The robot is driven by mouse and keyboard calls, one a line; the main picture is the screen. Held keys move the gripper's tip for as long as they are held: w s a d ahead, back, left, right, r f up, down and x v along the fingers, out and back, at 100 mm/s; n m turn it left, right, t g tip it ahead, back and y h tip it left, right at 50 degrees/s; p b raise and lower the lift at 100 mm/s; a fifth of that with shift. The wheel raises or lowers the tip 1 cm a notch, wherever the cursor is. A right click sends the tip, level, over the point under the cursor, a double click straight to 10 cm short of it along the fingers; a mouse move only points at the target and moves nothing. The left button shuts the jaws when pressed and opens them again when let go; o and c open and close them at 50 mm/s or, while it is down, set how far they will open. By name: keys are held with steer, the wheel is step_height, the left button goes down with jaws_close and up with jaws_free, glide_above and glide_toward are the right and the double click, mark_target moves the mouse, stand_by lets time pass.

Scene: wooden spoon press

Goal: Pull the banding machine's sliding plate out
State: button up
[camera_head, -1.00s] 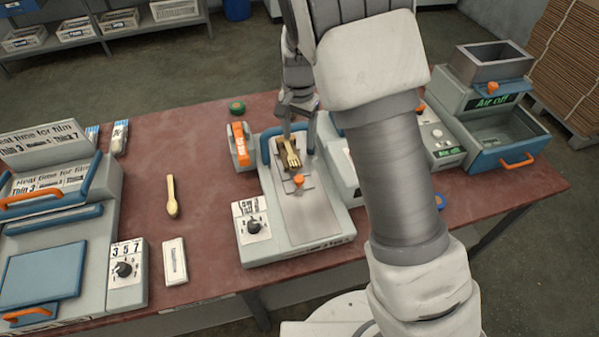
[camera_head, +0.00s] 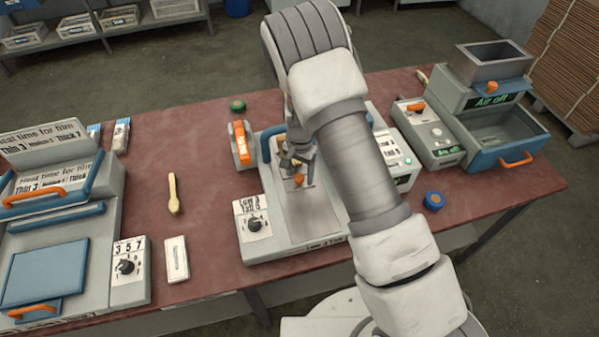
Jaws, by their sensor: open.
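The banding machine (camera_head: 272,247) stands in the middle of the table, with a dial panel at its front left and a blue bar at its back. Its grey metal sliding plate (camera_head: 312,217) lies flat on top. An orange knob (camera_head: 299,180) stands up from the plate. My gripper (camera_head: 298,166) is open, pointing down just behind and above the knob. I cannot tell whether its fingers touch the knob. The wooden cutlery at the back of the plate is mostly hidden by my gripper. My arm hides the machine's right side.
A wooden spoon (camera_head: 173,193) and a white box (camera_head: 176,260) lie to the left. A film machine (camera_head: 70,228) fills the left end. An orange-topped device (camera_head: 241,145) stands close behind left. A blue roll (camera_head: 434,201) and an air machine (camera_head: 490,150) are on the right.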

jaws_close()
stand_by(0.3)
stand_by(1.1)
